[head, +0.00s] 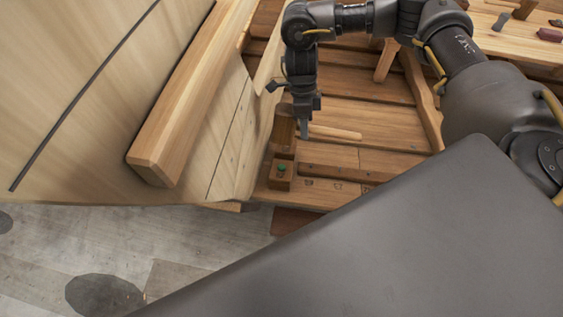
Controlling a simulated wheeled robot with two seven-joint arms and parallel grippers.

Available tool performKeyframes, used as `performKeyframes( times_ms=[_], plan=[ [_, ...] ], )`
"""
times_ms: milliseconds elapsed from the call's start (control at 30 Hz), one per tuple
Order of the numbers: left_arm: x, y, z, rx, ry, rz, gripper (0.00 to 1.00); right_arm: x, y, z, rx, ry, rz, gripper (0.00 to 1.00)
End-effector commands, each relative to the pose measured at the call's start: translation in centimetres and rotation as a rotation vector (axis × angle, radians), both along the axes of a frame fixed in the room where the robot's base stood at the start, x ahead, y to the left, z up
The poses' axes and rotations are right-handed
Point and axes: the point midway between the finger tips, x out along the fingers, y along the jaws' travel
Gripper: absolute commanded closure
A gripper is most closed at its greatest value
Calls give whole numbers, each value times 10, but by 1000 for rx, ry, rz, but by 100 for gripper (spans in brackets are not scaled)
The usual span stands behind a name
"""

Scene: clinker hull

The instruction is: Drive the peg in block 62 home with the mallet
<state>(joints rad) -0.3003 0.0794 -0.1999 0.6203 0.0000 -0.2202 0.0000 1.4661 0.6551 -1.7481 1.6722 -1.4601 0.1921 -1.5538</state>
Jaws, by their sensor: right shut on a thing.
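My right gripper (304,128) points down over the wooden planking and is shut on the mallet. The mallet's brown head (284,133) is to the left of the fingers, and its pale handle (338,132) sticks out to the right. The mallet head is just above and behind a small wooden block (280,183) in the picture. A green peg (282,168) shows at the top of this block. I cannot read a number on the block, nor tell how far the peg stands out. My left gripper is not in view.
The pale hull side (228,150) rises close to the left of the block, with a thick timber (180,110) along it. Small dark marks run along the plank right of the block. A bench (520,45) with small items is at top right. Grey floor (190,245) lies below.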

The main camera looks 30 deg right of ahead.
Motion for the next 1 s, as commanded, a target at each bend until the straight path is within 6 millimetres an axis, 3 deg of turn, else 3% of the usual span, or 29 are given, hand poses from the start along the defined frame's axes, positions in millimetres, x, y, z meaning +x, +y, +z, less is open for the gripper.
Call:
performKeyframes(
  times_ms=[167, 533, 1000],
  plan=[
    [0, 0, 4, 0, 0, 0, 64, 1, 0, 5, 0, -1, 0, 100],
    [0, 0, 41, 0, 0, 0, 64, 12, -8, 50, 0, -1, -1, 100],
    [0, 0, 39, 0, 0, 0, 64, 12, -8, 48, 1, -1, 0, 100]
  ],
)
